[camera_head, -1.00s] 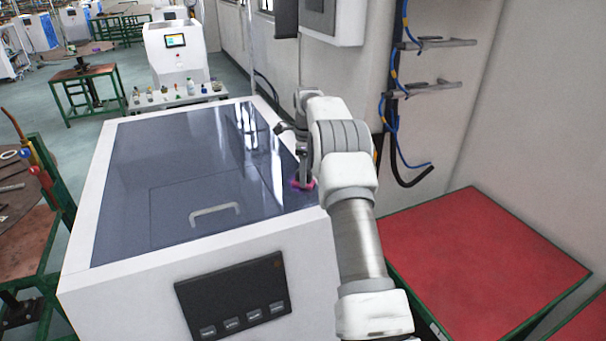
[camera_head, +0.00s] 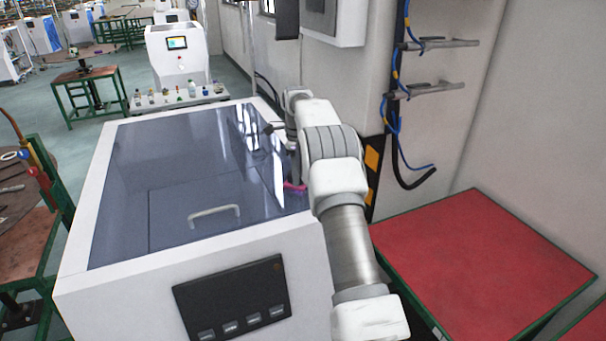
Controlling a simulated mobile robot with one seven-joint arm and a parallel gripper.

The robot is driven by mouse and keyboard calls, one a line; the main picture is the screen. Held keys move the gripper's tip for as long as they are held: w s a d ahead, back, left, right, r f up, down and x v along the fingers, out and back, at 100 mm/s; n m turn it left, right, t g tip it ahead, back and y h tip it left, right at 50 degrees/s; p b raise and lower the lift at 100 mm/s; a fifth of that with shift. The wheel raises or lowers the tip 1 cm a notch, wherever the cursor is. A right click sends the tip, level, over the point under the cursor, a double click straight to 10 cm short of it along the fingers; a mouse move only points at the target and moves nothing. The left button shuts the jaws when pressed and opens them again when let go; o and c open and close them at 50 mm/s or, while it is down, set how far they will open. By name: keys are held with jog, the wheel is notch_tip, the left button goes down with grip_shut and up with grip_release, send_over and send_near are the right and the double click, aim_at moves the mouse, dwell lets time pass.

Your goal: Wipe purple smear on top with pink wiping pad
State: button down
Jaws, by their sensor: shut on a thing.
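The gas generator (camera_head: 110,240) is a white cabinet with a dark glossy top panel (camera_head: 165,180) and a light handle on it. My gripper is mostly hidden behind my own white arm near the right edge of the top. A small pink-magenta patch (camera_head: 294,187) shows on the top panel beside the arm. It looks like the pink pad's edge in my gripper, at or very near the surface, but I cannot tell the pad from the smear. No separate purple smear is clearly visible; my arm covers part of the right side.
A red-topped table (camera_head: 480,260) stands to the right. A wall with shelf brackets and blue cables (camera_head: 394,110) is close behind my arm. A bench with small bottles (camera_head: 180,98) stands beyond the generator. A green-framed table (camera_head: 30,240) is at the left.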

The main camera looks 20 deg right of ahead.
aim_at(286, 190)
jog(key=shift+a+f, duration=0.15)
jog(key=shift+a, duration=1.8)
jog(key=shift+w+p, duration=0.6)
jog(key=shift+w, duration=0.4)
jog(key=shift+d, duration=1.9)
jog(key=shift+r, duration=1.55)
jog(key=shift+a+r, duration=0.1)
